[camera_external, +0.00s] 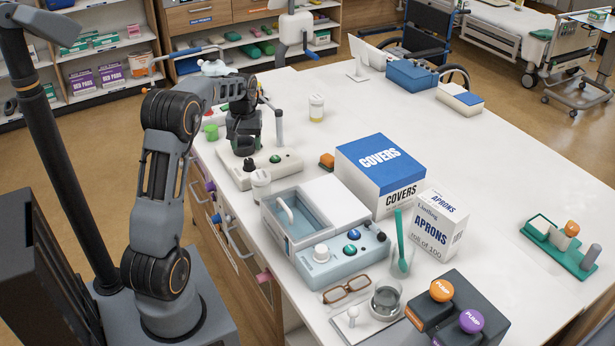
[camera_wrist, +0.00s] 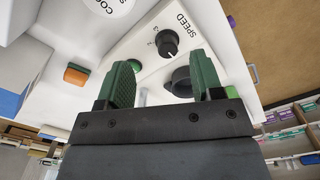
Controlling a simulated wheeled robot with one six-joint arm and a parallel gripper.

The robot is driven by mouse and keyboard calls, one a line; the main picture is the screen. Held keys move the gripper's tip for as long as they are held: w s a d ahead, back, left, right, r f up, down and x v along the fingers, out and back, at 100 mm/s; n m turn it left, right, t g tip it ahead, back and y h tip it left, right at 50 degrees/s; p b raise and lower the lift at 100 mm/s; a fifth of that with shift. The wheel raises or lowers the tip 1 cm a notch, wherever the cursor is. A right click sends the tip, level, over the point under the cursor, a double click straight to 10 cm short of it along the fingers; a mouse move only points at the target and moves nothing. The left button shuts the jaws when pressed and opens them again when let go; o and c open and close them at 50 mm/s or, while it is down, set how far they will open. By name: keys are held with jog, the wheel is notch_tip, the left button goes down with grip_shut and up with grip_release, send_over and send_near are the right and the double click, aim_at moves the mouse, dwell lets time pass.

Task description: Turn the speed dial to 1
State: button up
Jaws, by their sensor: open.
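The speed dial (camera_wrist: 167,43) is a small black knob on a pale panel, beside the word SPEED and small numerals. A white mark on it points toward the bottom of the wrist view. In the external view a black knob (camera_external: 249,165) stands at the front of the pale unit (camera_external: 283,168), but its label is not readable. My gripper (camera_external: 244,140) is above this unit. In the wrist view my gripper (camera_wrist: 162,62) is open, with green fingers apart and nothing held. The speed dial appears beyond the fingertips, apart from them.
A larger dark knob (camera_wrist: 181,82) shows between my fingers, and a green button (camera_wrist: 135,65) is beside the left finger.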

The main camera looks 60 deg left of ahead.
aim_at(248, 160)
jog(key=w+a+r+n, duration=0.2)
jog(key=a+r+n, duration=0.1)
jog(key=a+r, duration=0.1)
jog(key=f, duration=0.6)
jog(key=f+p, duration=0.1)
jog(key=f, duration=0.6)
jog(key=shift+s+d+f, duration=0.15)
jog(key=shift+s+f, duration=0.05)
jog(key=shift+c, duration=0.3)
jog(key=c, duration=0.9)
jog(key=shift+o, duration=0.2)
